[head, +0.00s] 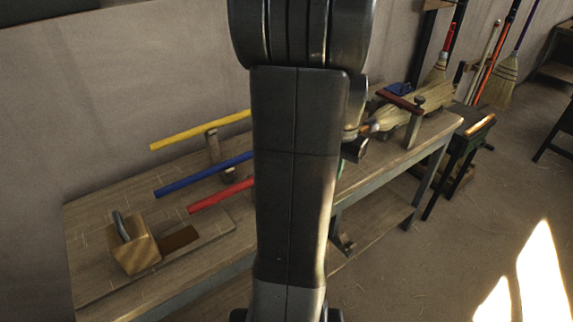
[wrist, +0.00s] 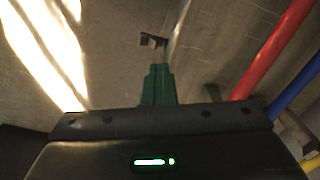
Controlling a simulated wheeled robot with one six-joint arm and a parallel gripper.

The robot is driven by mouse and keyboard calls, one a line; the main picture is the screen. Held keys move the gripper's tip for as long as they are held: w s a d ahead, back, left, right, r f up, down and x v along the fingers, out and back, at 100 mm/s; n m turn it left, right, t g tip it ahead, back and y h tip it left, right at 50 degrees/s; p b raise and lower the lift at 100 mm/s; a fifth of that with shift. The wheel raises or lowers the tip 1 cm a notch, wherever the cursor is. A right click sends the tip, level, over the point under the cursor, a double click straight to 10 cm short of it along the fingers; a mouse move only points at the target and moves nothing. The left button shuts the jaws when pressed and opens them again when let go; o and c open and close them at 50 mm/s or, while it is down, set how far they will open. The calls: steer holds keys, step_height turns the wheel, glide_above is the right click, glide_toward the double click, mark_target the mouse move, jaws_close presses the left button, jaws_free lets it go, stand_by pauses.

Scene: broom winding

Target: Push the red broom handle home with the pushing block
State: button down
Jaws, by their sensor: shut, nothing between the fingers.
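The red broom handle (head: 220,196) lies lengthwise over the bench, its near end free and its far part hidden behind my arm in the head view. It also crosses the upper right of the wrist view (wrist: 272,50). The pushing block (head: 137,246), a wooden block with a dark grip on top, sits on the near left of the bench, apart from the red handle. My gripper (wrist: 157,75), with green fingers, is shut and empty. It is beside the red handle in the wrist view and hidden in the head view.
A blue handle (head: 203,175) and a yellow handle (head: 199,129) lie beside the red one. A wooden support (head: 212,147) stands under the yellow handle. Broom heads and a clamp are at the bench's far end. Finished brooms (head: 502,80) lean by the wall. Floor right of the bench is open.

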steer(key=shift+w+d, duration=0.1)
steer(key=shift+d, duration=0.05)
steer(key=w+d+p, duration=0.5)
steer(key=w+d, duration=0.5)
steer(key=d, duration=0.3)
steer(key=shift+d, duration=0.35)
stand_by(4.1)
stand_by(0.8)
steer(key=c, duration=1.1)
jaws_free()
